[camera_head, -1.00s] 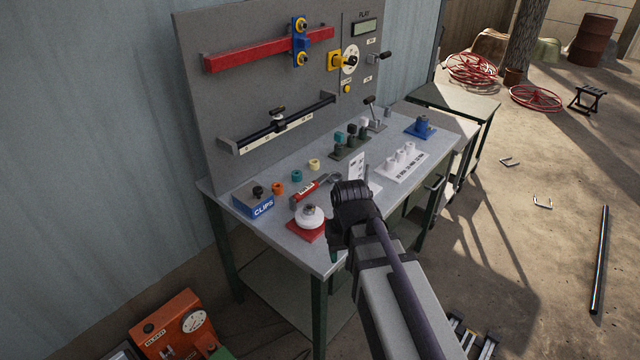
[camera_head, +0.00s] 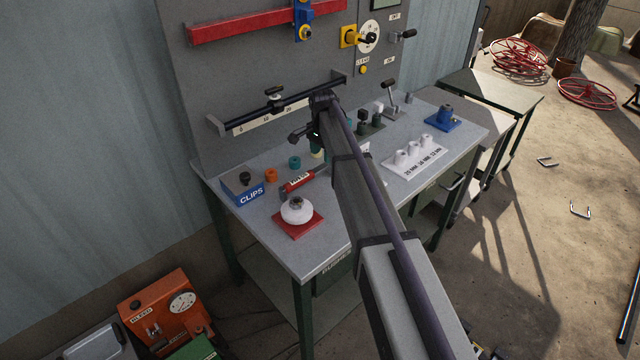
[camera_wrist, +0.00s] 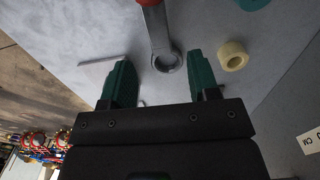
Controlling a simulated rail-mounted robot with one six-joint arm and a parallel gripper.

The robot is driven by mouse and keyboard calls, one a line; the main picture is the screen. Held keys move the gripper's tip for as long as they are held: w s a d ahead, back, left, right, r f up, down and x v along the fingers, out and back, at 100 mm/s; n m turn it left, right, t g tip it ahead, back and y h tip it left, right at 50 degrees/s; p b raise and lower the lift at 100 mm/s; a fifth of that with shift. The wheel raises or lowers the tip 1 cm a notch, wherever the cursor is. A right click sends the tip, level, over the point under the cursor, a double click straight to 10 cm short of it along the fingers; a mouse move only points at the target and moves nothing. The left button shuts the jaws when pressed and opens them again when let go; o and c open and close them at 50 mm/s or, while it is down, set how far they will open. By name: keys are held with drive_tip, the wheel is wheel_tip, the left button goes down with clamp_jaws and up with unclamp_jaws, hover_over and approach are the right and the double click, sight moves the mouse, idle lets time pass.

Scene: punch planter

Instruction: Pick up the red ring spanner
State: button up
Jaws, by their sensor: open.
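The red ring spanner lies on the grey workbench (camera_head: 262,232). Its red handle (camera_head: 299,182) with a white label shows in the head view, and its ring end is hidden by my arm there. In the wrist view its grey shank and ring (camera_wrist: 167,60) show, with a bit of red handle at the top edge. My gripper (camera_wrist: 158,58) is open, its two green fingers on either side of the ring in the picture. The fingers do not visibly touch it, and I cannot tell the height gap. In the head view my gripper (camera_head: 306,136) is over the bench's back part.
A cream ring (camera_wrist: 232,55) lies just right of the fingers in the wrist view. An orange ring (camera_head: 270,175), a blue clips box (camera_head: 246,190) and a white round piece on a red base (camera_head: 297,213) stand near the handle. The upright panel (camera_head: 225,75) rises behind.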

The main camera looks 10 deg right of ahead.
sight(322, 166)
wheel_tip(322, 166, down, 7)
drive_tip(key=b, duration=0.5)
drive_tip(key=shift+a+r, duration=0.1)
drive_tip(key=shift+r, duration=0.2)
clamp_jaws()
